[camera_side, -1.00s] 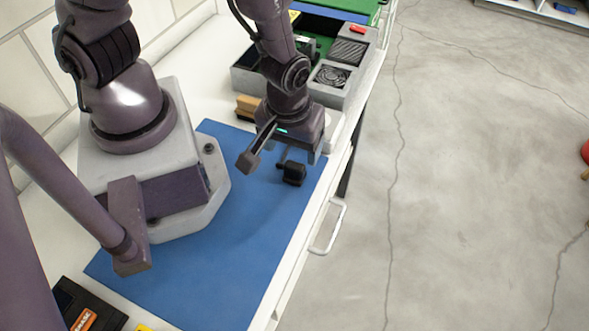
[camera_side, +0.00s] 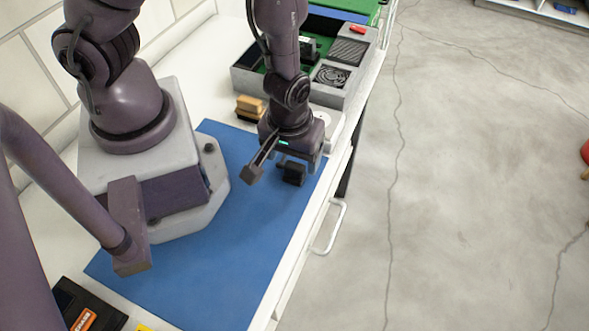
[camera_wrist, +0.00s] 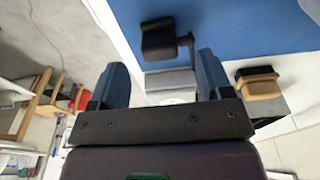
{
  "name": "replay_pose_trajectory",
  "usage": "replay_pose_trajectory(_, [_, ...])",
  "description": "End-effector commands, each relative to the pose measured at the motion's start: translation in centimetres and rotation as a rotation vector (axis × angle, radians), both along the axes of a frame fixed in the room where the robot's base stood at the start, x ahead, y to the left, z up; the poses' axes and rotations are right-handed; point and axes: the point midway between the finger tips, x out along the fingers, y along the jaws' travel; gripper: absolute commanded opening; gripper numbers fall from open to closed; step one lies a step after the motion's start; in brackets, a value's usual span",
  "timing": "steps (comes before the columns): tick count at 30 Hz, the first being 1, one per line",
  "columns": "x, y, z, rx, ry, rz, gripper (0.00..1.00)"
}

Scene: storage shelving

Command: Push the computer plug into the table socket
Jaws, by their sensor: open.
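A small black plug-like block (camera_side: 293,173) is at the right part of the blue mat in the side view. It also shows at the top of the wrist view (camera_wrist: 158,42), with a dark arm or pin reaching from its right side. My gripper (camera_side: 299,158) is beside it, just above the mat, with nothing visible between the fingers. In the wrist view my gripper (camera_wrist: 159,65) has its fingers wide apart, and the black block lies beyond the tips. I cannot make out contact. A white piece (camera_side: 324,118) behind my gripper may be the socket; it is partly hidden.
The blue mat (camera_side: 230,270) is mostly clear towards the front. A tan-and-black block (camera_side: 250,106) stands behind my gripper to the left. A grey compartment box (camera_side: 345,88) is at the back. A dark case (camera_side: 88,305) lies at front left. The table edge and drawer handle (camera_side: 331,228) are at right.

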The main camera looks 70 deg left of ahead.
Motion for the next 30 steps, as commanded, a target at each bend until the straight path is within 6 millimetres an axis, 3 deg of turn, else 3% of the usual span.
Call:
replay_pose_trajectory(12, [0.3, 0.4, -4.2, -0.002, 0.005, 0.002, 0.72])
replay_pose_trajectory(25, [0.4, 0.3, -4.5, -0.004, 0.001, 0.002, 0.72])
replay_pose_trajectory(30, [0.3, 0.3, -4.4, -0.003, 0.001, 0.001, 0.33])
